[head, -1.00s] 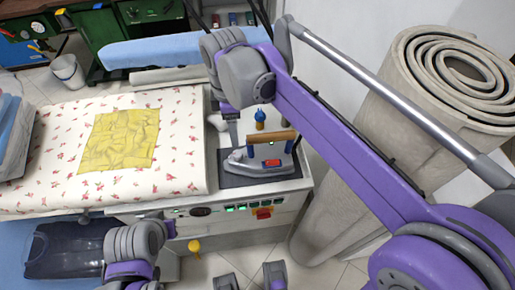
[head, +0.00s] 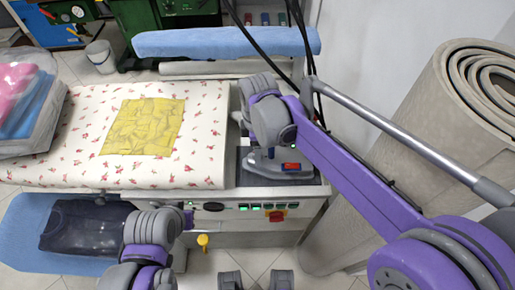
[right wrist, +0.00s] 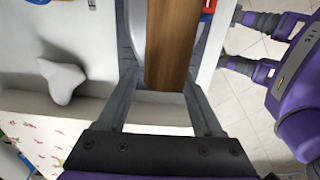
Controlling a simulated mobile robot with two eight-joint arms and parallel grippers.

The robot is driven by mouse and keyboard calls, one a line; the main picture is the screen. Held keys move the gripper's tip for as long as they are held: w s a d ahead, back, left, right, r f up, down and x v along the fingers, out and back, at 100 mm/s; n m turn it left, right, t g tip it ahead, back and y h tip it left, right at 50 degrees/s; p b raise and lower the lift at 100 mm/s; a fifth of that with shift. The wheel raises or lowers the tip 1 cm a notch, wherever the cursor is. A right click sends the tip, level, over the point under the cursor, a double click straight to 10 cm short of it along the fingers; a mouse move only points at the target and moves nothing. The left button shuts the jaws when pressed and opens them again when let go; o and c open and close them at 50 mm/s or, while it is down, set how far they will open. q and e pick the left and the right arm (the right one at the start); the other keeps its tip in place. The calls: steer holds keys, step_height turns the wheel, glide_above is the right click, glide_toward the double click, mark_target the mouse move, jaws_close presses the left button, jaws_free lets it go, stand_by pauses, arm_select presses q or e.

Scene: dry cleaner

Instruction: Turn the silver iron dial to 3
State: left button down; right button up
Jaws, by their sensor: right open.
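The silver iron (head: 262,163) stands on a dark pad on the right end of the ironing station. A red part (head: 291,166) shows on its side. Its brown wooden handle (right wrist: 172,45) shows in the right wrist view; my right arm covers it in the head view. My right gripper (right wrist: 162,78) is open, with a finger on either side of the handle; I cannot tell whether they touch it. I cannot make out the dial or its number.
A padded floral board (head: 80,125) with a yellow cloth (head: 145,125) lies left of the iron. A rolled grey carpet (head: 435,140) stands at the right. Black cables hang behind my right arm. A whitish lobed object (right wrist: 62,78) lies near the iron.

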jaws_close()
stand_by(0.3)
steer(key=shift+m, duration=2.9)
jaws_free()
steer(key=shift+r, duration=0.1)
